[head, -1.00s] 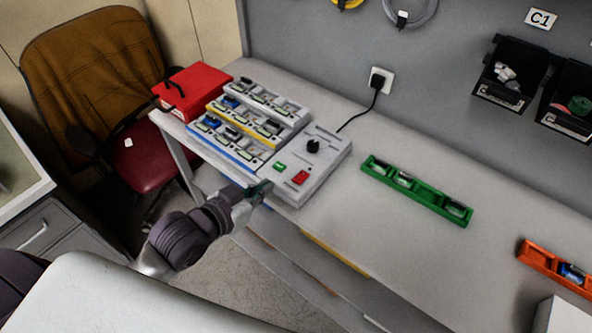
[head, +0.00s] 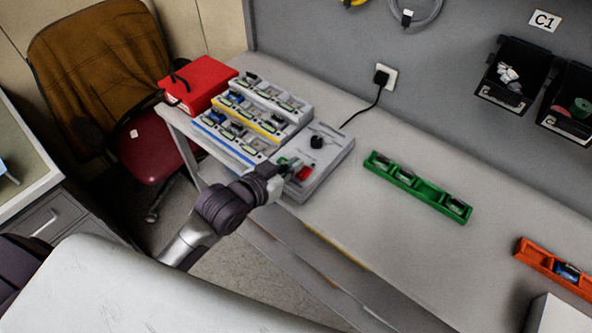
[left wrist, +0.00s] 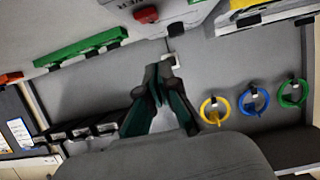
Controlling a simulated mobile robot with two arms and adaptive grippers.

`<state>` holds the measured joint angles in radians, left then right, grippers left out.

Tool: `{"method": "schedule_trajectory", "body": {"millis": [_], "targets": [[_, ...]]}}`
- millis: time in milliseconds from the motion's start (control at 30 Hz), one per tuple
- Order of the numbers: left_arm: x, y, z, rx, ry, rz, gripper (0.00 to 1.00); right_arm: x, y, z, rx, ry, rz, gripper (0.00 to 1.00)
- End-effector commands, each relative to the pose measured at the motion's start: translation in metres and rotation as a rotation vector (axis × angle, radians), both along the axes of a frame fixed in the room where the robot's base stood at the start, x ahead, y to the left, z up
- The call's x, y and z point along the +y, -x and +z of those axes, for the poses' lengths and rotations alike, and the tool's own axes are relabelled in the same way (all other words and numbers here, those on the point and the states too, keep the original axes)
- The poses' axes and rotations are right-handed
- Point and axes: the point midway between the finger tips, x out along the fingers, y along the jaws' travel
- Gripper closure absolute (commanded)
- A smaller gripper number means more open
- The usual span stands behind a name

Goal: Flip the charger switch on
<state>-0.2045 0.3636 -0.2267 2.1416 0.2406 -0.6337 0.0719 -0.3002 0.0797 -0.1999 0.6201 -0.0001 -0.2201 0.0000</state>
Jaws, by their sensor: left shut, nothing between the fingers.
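The charger is a grey box (head: 328,160) at the right end of the battery racks, with a black knob (head: 316,142) and a red switch (head: 303,174) on its top. My left gripper (head: 288,165) is shut and empty at the charger's front left, beside the red switch. It covers most of the green part there; whether it touches the box is unclear. In the left wrist view the shut fingers (left wrist: 164,68) point toward the charger, and the red switch (left wrist: 146,14) shows at the top edge. The switch's position is too small to tell. My right gripper is out of view.
Battery racks (head: 243,125) and a red case (head: 198,88) stand left of the charger. A black cord runs to the wall socket (head: 386,77). A green tray (head: 417,188) and an orange tray (head: 553,268) lie right, with clear table between.

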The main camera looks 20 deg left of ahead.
Motion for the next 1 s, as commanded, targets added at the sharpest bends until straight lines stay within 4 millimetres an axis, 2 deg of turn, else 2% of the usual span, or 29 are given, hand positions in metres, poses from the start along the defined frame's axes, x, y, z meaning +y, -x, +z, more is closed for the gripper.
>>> {"method": "schedule_trajectory", "body": {"millis": [100, 200, 400, 800, 967, 1000], "targets": [[-0.008, -0.022, -0.006, -0.002, 0.001, 0.0, 1.0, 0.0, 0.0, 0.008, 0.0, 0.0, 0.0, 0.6], [-0.006, -0.015, -0.027, 0.006, -0.001, 0.0, 1.0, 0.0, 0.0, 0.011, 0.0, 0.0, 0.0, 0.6], [-0.005, -0.013, -0.044, 0.002, -0.002, 0.0, 1.0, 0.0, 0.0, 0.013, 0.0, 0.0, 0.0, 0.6], [-0.005, -0.013, -0.049, -0.001, -0.001, 0.0, 1.0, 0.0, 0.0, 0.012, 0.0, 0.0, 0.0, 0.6], [-0.004, -0.011, -0.063, -0.054, 0.019, 0.0, 1.0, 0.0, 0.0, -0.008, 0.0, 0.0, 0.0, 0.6], [-0.004, -0.011, -0.061, -0.07, 0.024, 0.001, 1.0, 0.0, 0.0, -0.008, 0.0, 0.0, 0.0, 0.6]]}}
